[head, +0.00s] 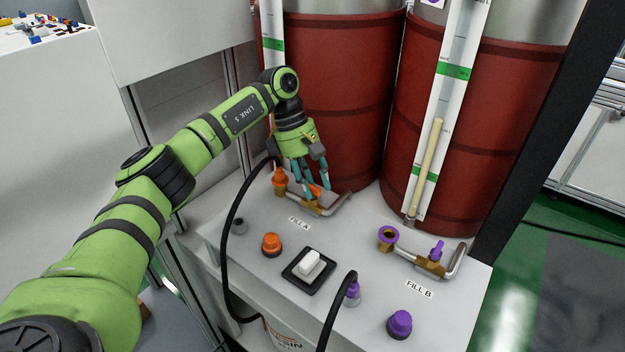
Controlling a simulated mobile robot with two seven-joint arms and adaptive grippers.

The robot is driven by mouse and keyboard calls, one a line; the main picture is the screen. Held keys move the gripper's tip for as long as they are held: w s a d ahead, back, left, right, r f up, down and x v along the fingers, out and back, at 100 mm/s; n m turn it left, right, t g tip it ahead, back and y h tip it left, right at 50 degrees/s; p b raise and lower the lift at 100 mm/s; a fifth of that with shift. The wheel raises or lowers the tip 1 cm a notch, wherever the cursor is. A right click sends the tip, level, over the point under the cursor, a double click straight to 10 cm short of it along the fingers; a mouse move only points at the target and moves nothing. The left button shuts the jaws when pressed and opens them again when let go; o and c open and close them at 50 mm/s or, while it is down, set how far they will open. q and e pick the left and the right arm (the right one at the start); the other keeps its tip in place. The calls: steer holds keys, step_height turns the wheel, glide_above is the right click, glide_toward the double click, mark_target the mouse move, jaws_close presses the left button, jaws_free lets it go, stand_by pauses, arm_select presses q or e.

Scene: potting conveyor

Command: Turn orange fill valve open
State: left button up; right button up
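The orange fill valve handle (315,190) sits on the brass and steel pipe behind the FILL A label, in front of the left red tank. It is partly hidden by my gripper's fingers, so its angle is hard to read. My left gripper (312,188) points down right over this valve, its teal fingers spread apart on either side of the handle. I cannot tell whether they touch it. My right gripper is out of view.
An orange fitting (280,177) stands just left of the valve. An orange knob (272,244), white rocker switch (309,262), purple knob (400,323) and purple valve (438,250) share the panel. A black hose (228,225) arches close to my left arm.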

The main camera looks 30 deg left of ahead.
arm_select(q)
steer(key=shift+a+r, duration=0.1)
steer(key=shift+r, duration=0.05)
steer(key=v, duration=1.1)
steer(key=shift+r, duration=0.4)
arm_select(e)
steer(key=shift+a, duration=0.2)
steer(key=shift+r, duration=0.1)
